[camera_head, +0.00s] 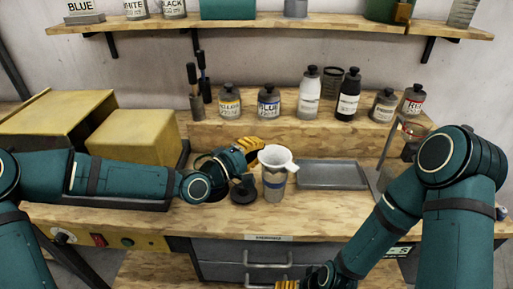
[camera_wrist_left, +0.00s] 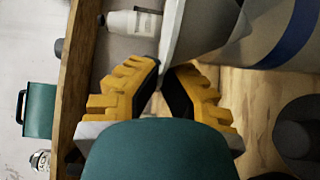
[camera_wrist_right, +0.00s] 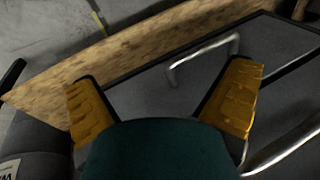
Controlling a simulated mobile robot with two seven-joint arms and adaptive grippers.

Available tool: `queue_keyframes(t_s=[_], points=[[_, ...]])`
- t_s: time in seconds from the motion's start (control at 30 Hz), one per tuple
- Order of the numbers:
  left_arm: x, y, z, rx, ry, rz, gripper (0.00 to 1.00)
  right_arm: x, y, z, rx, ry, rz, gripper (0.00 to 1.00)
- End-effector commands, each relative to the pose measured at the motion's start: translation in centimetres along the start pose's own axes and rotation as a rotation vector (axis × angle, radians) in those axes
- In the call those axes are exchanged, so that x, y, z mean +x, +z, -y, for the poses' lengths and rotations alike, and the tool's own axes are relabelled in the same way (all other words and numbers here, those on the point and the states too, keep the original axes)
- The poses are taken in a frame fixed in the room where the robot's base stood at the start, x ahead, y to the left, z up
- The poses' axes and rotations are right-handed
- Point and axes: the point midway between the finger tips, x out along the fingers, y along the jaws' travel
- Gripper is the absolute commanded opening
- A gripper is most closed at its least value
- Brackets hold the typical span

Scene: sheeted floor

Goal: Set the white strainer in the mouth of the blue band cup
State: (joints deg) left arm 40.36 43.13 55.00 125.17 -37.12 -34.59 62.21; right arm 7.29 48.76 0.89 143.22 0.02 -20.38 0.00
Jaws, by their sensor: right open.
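The white strainer (camera_head: 277,157) is directly above the blue band cup (camera_head: 274,188) in the head view, overlapping its mouth. The cup stands upright on the bench. My left gripper (camera_head: 258,150) comes in from the left and is shut on the strainer's rim. In the left wrist view, the strainer (camera_wrist_left: 195,28) lies between the fingertips (camera_wrist_left: 169,72), its narrow end toward the cup (camera_wrist_left: 265,55). I cannot tell whether that end is inside the mouth, which is hidden. My right gripper (camera_wrist_right: 168,95) is open and empty, low in front of the drawers.
A dark round object (camera_head: 243,190) stands just left of the cup. A grey tray (camera_head: 333,175) lies to its right. Several bottles (camera_head: 269,102) line the raised ledge behind. Yellow boxes (camera_head: 135,138) sit at left. Drawers (camera_head: 262,258) with metal handles are below the bench front.

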Motion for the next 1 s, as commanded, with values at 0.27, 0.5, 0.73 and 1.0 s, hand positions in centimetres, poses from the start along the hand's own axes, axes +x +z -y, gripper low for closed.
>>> queue_keyframes(t_s=[0.27, 0.5, 0.73, 1.0], points=[[0.0, 0.0, 0.4, 0.0, 0.0, 0.0, 0.32, 0.2, -0.1, -0.1, 0.0, 0.0, -0.002, 1.0], [0.0, 0.0, 0.4, 0.0, 0.0, 0.0, 0.34, 0.2, 0.0, -0.1, 0.0, 0.0, -0.002, 1.0], [0.0, 0.0, -0.9, 0.003, 0.001, 0.0, 0.34, -0.5, 0.0, 0.2, 0.0, 0.0, 0.001, 1.0], [-4.1, -0.2, -0.9, -0.001, -0.002, -0.005, 0.34, -1.5, 0.1, 0.6, 0.001, 0.0, 0.006, 1.0]])
